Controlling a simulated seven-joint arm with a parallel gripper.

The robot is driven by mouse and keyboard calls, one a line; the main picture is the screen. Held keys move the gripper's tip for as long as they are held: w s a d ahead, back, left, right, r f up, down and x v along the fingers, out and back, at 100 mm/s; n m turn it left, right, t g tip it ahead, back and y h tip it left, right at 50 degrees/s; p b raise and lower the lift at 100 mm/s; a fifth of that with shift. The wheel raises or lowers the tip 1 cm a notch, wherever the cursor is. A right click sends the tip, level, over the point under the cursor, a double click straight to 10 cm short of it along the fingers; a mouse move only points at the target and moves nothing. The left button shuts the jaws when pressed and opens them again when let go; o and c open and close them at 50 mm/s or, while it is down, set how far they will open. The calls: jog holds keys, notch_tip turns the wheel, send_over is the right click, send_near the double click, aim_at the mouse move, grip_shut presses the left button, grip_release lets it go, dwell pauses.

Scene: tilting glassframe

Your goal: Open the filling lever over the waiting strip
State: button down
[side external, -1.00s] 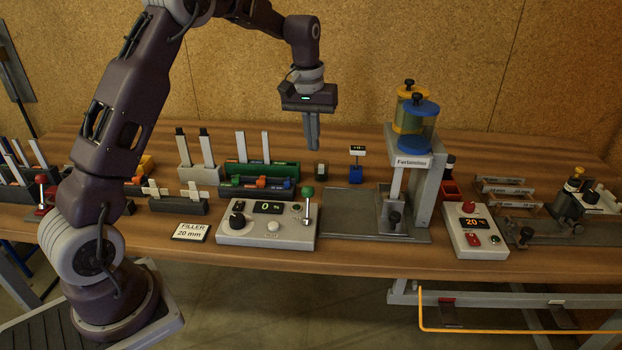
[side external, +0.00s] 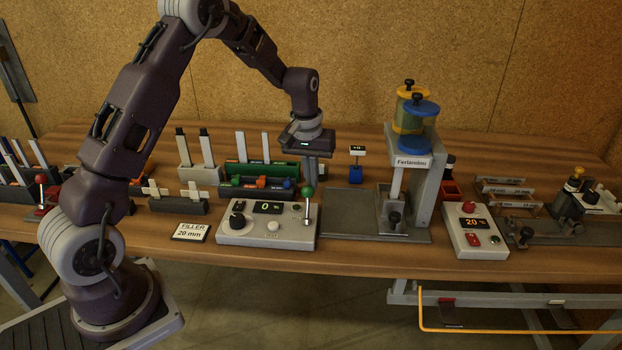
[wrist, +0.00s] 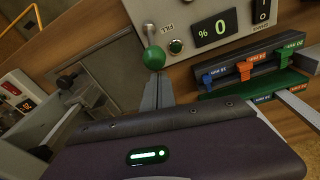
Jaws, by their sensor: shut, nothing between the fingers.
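The filling lever has a green ball knob (side external: 308,191) on a metal rod that stands upright at the right end of a grey control box (side external: 260,238). The box display (side external: 268,207) reads 0 %. My gripper (side external: 309,180) is shut and empty, pointing down just above and behind the knob. In the wrist view my fingertips (wrist: 157,80) lie together close to the green knob (wrist: 153,57); I cannot tell whether they touch it. The Ferlandou filling stand (side external: 424,190) is to the right. I cannot make out a strip on its base plate (side external: 345,213).
Green and dark racks (side external: 260,172) with coloured clips stand behind the control box. A "FILLER 20 mm" card (side external: 191,232) lies to the left. The base plate's left part looks clear.

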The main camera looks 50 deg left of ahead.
aim_at(311, 189)
jog(key=shift+s+d, duration=0.2)
jog(key=shift+s, duration=0.05)
jog(key=shift+d+r, duration=0.1)
jog(key=shift+r, duration=0.05)
jog(key=shift+s+d+r+t+y, duration=0.3)
jog(key=shift+s+d+t+y, duration=0.15)
jog(key=shift+t+y, duration=0.1)
jog(key=shift+s+d+r+t+y, duration=0.25)
jog(key=shift+s+d+t+y, duration=0.2)
jog(key=shift+t, duration=0.1)
jog(key=shift+s+d+r, duration=0.2)
jog(key=shift+s+d, duration=0.25)
jog(key=shift+s, duration=0.05)
jog(key=shift+s+d, duration=0.75)
jog(key=shift+s, duration=0.1)
jog(key=shift+r, duration=0.2)
jog(key=shift+r, duration=0.7)
